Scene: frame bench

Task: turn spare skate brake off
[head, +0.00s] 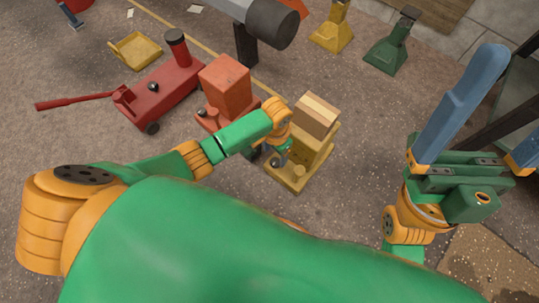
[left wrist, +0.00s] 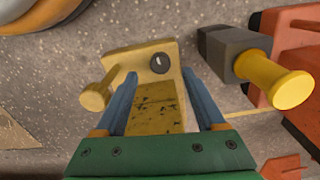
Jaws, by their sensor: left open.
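A yellow skate (head: 312,165) stands on the floor at the centre of the head view, with a wooden block (head: 317,114) on top. My left gripper (head: 283,157) is low beside its left side, small and partly hidden by my wrist. In the left wrist view my left gripper (left wrist: 158,74) is open, its blue fingers on either side of a worn yellow plate (left wrist: 155,105). The plate's upright end has a dark round fitting (left wrist: 160,63). A yellow peg (left wrist: 95,98) is left of the fingers; I cannot tell contact. My right gripper (head: 485,120) is open and empty, far right.
An orange skate with an orange block (head: 225,82) is close left of the yellow one. A red jack (head: 160,95), yellow tray (head: 138,52), and yellow (head: 332,36) and green (head: 388,54) stands are farther back. In the left wrist view a grey block (left wrist: 232,52) carries a yellow cylinder (left wrist: 275,80).

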